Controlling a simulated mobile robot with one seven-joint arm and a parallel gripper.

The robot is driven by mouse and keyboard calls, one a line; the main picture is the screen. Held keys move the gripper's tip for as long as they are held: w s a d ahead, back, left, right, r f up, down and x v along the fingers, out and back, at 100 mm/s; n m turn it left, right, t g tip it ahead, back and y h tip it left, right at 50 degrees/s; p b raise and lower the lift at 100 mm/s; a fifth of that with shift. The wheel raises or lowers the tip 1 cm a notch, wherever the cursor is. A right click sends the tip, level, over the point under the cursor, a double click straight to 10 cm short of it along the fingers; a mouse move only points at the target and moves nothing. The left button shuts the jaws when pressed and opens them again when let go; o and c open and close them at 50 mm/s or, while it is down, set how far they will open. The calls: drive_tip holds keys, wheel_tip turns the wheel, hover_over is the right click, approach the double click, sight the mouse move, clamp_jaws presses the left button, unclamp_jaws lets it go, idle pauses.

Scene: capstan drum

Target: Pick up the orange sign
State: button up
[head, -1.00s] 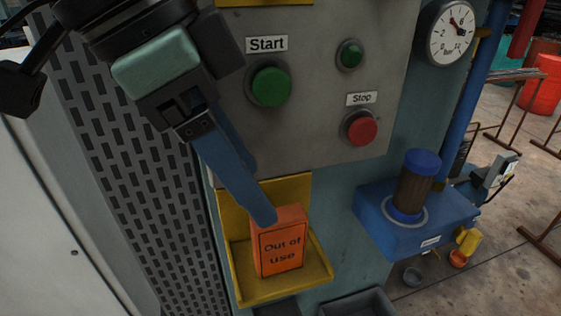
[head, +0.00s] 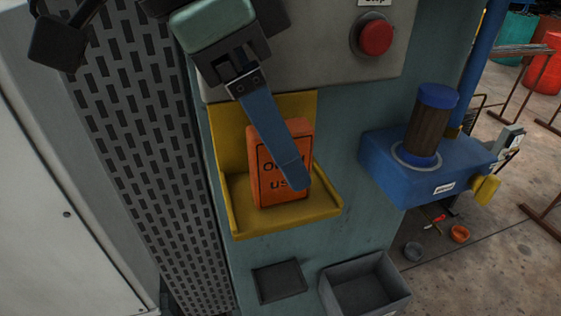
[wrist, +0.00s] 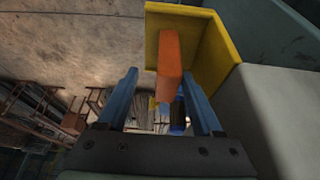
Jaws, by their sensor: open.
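The orange sign (head: 264,185) stands upright in a yellow tray (head: 285,223) on the machine front; its lettering is partly covered by my finger. My gripper (head: 294,178) is open, and its blue finger crosses in front of the sign's face in the head view. The wrist view shows both fingers of my gripper (wrist: 160,77) spread apart and empty. There the orange sign (wrist: 169,62) appears between the fingers, closer to the right one. I cannot tell how far it is from the fingertips.
The yellow tray has a back plate and low rims around the sign. A red stop button (head: 375,34) is above right. A blue capstan unit (head: 405,177) juts out at right. A grey bin (head: 366,288) and a dark flat pad (head: 279,281) are below. A perforated panel (head: 140,150) is at left.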

sight(269, 188)
drive_tip(key=f+b, duration=0.2)
drive_tip(key=w+f+b, duration=0.1)
drive_tip(key=shift+w+d+f, duration=0.1)
drive_tip(key=shift+d+f, duration=0.25)
drive_tip(key=shift+d, duration=0.05)
drive_tip(key=shift+d+f+b, duration=0.35)
drive_tip(key=shift+f+b, duration=0.1)
drive_tip(key=shift+b, duration=0.15)
drive_tip(key=shift+w, duration=0.1)
clamp_jaws()
